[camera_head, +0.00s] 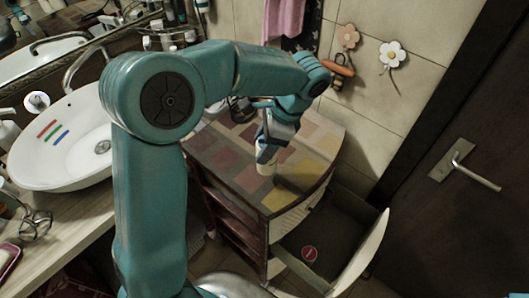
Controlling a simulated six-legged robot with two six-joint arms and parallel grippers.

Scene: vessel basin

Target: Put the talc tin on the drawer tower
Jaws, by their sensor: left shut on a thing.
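The talc tin (265,168) is a pale, upright cylinder at the checkered top of the drawer tower (305,158). My left gripper (267,150) reaches down from above and is shut on the tin, covering its upper part. The tin's base looks to be at or just above the tower top; I cannot tell whether it touches. The tower has a patchwork top in brown, red and yellow squares, with a drawer (335,235) pulled open at its front right. My right gripper is not in view.
A white vessel basin (62,145) with colored stripes stands on the counter (65,235) at left. A dark door (465,190) with a metal handle (477,178) is at right. Flower hooks (392,54) and a pink towel (284,18) are on the tiled wall.

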